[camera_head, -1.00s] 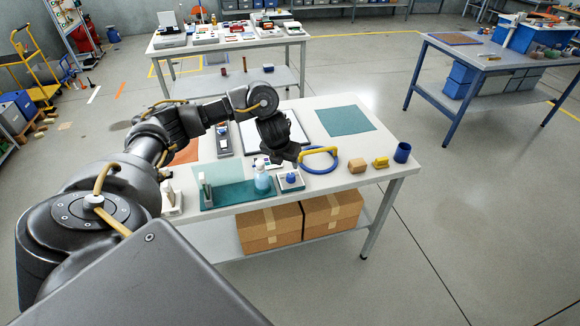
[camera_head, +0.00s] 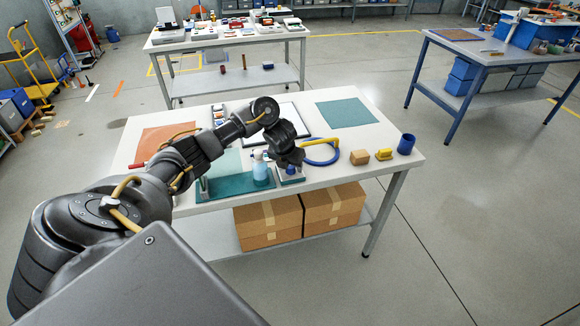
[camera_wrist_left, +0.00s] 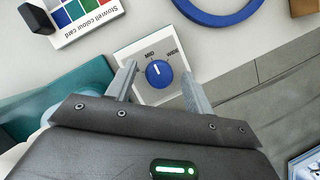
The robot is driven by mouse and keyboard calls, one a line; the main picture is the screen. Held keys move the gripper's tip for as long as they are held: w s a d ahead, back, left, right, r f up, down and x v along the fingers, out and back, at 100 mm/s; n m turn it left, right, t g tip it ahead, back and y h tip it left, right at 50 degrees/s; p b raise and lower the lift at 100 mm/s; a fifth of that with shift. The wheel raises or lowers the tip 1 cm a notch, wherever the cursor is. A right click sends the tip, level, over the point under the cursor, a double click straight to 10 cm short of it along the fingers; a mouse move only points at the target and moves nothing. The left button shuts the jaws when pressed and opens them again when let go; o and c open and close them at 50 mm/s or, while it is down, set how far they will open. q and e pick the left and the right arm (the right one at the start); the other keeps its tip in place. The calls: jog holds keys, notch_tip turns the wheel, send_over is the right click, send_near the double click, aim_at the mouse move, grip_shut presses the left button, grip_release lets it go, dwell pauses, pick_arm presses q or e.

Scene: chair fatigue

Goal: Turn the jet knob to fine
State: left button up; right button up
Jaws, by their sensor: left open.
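The jet knob (camera_wrist_left: 158,73) is a round blue dial with a white pointer line, on a pale square plate (camera_wrist_left: 153,95). The labels MID and WIDE show on the plate; no FINE label shows, and part of the plate is behind my fingers. The pointer faces the label side, close to MID. My left gripper (camera_wrist_left: 160,78) is open, with one finger on each side of the knob; I cannot tell whether they touch it. In the head view my left gripper (camera_head: 291,160) is over the plate (camera_head: 291,178) near the table's front edge. My right gripper is not in view.
A spray bottle (camera_head: 260,168) stands on the teal mat (camera_head: 228,187) just left of the knob. A blue ring (camera_head: 321,152) with a yellow bar lies to the right. A colour card (camera_wrist_left: 85,15) lies nearby. A wooden block (camera_head: 359,157) and blue cup (camera_head: 406,144) stand farther right.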

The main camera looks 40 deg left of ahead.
pick_arm(q)
jog(key=c, duration=1)
jog(key=shift+o, duration=0.2)
jog(key=shift+r+n+p, duration=0.25)
jog(key=shift+n+p, duration=0.15)
jog(key=shift+p, duration=0.35)
jog(key=n+y+p, duration=0.1)
jog(key=n+p, duration=0.2)
jog(key=n+g+y+p, duration=0.1)
jog(key=n+p, duration=0.2)
jog(key=p, duration=0.1)
jog(key=shift+w+d+r, duration=0.1)
jog(key=shift+d, duration=0.1)
jog(key=shift+w+n+g+y+p, duration=0.1)
jog(key=shift+n+g+y+p, duration=0.2)
jog(key=shift+n+g+p, duration=0.6)
jog(key=shift+f+n+p, duration=0.2)
jog(key=shift+n+p, duration=0.7)
jog(key=shift+n, duration=0.6)
jog(key=shift+n+g+y, duration=0.3)
jog(key=o, duration=1)
jog(key=shift+f, duration=0.1)
jog(key=shift+c, duration=0.2)
